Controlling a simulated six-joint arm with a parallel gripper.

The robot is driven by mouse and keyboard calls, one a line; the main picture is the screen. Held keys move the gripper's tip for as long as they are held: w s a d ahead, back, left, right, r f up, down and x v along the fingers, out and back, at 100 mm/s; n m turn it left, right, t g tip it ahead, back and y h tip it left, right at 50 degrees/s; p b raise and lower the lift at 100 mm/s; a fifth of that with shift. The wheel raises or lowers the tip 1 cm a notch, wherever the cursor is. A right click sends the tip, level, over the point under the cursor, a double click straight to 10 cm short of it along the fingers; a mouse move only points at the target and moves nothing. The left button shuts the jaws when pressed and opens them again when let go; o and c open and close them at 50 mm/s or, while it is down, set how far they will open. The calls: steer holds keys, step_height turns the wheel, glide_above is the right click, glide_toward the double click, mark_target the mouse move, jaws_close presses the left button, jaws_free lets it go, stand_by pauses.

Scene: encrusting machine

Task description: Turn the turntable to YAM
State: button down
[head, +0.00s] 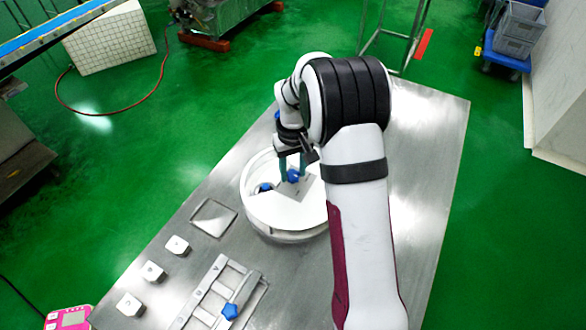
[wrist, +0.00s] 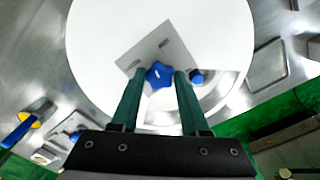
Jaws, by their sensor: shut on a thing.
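The turntable (head: 262,208) is a round white disc on the steel table, partly hidden behind my arm in the head view. It also fills the upper middle of the wrist view (wrist: 110,40). A grey plate with a blue star-shaped knob (wrist: 159,75) lies on the disc. My gripper (wrist: 159,82) points down at the disc with its green fingers on both sides of this knob, shut on it. In the head view, my gripper (head: 291,176) is over the disc. A second, smaller blue knob (wrist: 197,77) sits beside the right finger, at a cutout in the disc. No YAM lettering is readable.
Several white blocks (head: 153,270) stand at the table's left edge. A metal slide frame with a blue knob (head: 229,311) lies in front. A square recessed frame (head: 214,217) lies left of the turntable. The steel table (head: 420,220) is clear at the right.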

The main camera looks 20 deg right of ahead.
steer(key=shift+n, duration=6.9)
steer(key=shift+w+n, duration=0.1)
steer(key=shift+n, duration=7.5)
steer(key=shift+a+n, duration=0.1)
steer(key=shift+n, duration=0.3)
